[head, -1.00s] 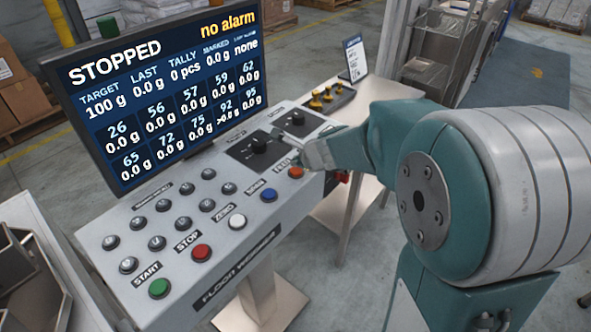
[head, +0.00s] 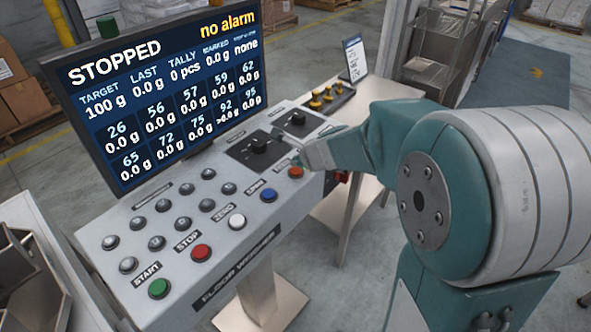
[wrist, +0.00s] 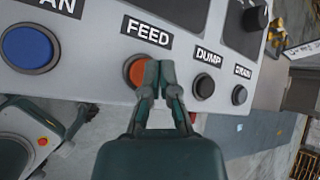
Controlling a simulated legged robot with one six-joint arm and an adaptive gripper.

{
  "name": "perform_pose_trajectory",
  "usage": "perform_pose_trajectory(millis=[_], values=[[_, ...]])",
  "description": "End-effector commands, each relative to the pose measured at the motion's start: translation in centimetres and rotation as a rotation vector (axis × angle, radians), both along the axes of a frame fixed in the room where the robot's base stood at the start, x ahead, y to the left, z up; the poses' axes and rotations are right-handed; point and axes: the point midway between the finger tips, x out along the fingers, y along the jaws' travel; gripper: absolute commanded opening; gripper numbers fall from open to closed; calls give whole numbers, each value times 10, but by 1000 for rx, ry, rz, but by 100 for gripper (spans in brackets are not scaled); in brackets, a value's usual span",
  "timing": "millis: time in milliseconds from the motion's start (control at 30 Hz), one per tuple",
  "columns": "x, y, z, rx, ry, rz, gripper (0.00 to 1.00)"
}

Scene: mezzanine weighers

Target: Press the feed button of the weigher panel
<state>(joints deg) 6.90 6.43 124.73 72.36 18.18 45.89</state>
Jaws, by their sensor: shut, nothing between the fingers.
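The weigher panel (head: 120,248) is a grey sloped console with a screen (head: 160,85) reading STOPPED and no alarm. In the head view my gripper (head: 300,152) is at the panel's right end, just behind the button.
The DUMP button (wrist: 204,86) and DRAIN button (wrist: 239,95) are close on the right in the wrist view. The blue SPAN button (head: 268,195) is on the other side. Black knobs (head: 259,142) stand behind. A side table (head: 345,205) stands to the right.

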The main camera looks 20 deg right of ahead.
Motion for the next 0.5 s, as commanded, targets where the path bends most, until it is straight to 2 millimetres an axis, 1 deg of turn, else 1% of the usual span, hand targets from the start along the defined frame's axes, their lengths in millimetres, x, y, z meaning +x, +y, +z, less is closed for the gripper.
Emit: perform_pose_trajectory(millis=[267,500], values=[[0,0,-1,1,0,-1,0],[-1,-1,-8,0,2,-1,0]])
